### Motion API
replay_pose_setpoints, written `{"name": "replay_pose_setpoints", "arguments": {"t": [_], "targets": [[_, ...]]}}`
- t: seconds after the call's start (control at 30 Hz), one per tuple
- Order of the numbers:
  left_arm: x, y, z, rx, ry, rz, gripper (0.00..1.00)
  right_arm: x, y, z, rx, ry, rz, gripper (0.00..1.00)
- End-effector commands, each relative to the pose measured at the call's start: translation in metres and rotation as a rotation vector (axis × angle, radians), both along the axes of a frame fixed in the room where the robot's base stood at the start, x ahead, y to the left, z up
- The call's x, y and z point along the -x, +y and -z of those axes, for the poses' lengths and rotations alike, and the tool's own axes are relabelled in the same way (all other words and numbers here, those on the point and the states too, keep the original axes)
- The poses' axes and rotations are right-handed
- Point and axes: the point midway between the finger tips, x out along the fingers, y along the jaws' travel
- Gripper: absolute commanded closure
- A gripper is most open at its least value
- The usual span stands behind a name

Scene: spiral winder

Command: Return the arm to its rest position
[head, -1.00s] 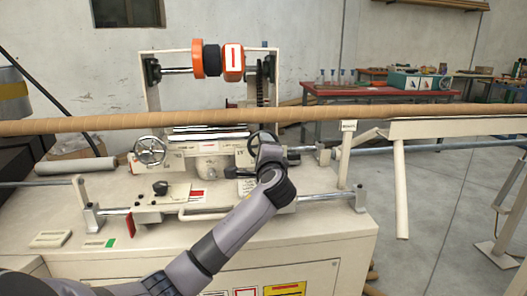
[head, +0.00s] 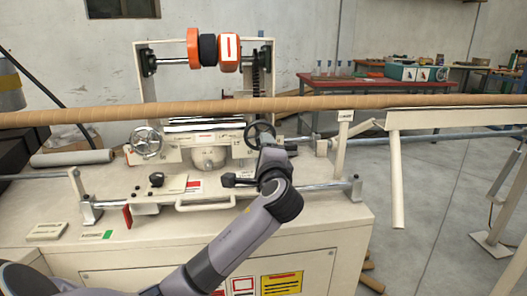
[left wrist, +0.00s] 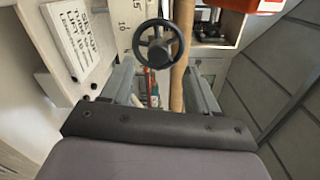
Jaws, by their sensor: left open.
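My left arm (head: 235,235) reaches in from the lower left over the front of the cream winder. Its gripper (head: 269,158) is by the right black handwheel (head: 259,134), partly hidden by my wrist. In the left wrist view the two grey fingers of the gripper (left wrist: 162,86) stand wide apart with nothing between their pads. A black handwheel (left wrist: 157,43) shows beyond the fingertips, apart from them as far as I can tell. My right gripper is in neither view.
A long brown tube (head: 330,102) runs across above the machine. A red bench (head: 370,82) stands far behind. Open floor (head: 430,200) lies to the right.

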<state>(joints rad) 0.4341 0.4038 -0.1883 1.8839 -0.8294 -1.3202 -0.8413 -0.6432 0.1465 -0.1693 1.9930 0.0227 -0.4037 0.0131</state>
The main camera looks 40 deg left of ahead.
Motion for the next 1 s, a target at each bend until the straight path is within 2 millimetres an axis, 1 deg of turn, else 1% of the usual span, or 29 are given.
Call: {"name": "replay_pose_setpoints", "arguments": {"t": [0.37, 0.47, 0.57, 0.67, 0.7, 0.77, 0.8, 0.87, 0.9, 0.97, 1.0], "targets": [[-0.001, 0.000, 0.001, 0.000, 0.000, 0.002, 0.40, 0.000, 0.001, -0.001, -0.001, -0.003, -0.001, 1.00], [-0.002, -0.005, 0.009, 0.018, 0.008, 0.027, 0.40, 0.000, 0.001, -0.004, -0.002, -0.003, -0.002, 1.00], [-0.005, -0.016, 0.034, 0.071, 0.024, 0.091, 0.40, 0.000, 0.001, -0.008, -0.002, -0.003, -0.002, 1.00], [-0.004, -0.036, 0.073, 0.170, 0.042, 0.186, 0.40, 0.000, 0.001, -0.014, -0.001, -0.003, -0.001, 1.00], [-0.003, -0.045, 0.090, 0.219, 0.048, 0.226, 0.40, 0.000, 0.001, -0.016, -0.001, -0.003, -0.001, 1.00], [0.002, -0.060, 0.115, 0.299, 0.055, 0.280, 0.40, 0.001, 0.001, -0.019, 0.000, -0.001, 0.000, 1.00], [0.007, -0.070, 0.131, 0.355, 0.059, 0.313, 0.40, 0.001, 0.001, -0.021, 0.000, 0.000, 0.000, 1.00], [0.015, -0.084, 0.154, 0.443, 0.063, 0.357, 0.40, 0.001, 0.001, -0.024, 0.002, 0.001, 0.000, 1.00], [0.022, -0.094, 0.169, 0.504, 0.065, 0.382, 0.40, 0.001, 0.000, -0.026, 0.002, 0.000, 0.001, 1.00], [0.034, -0.109, 0.189, 0.600, 0.066, 0.414, 0.40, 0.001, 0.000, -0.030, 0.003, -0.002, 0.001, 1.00], [0.043, -0.119, 0.202, 0.665, 0.067, 0.430, 0.40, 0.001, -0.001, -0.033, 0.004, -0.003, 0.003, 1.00]]}}
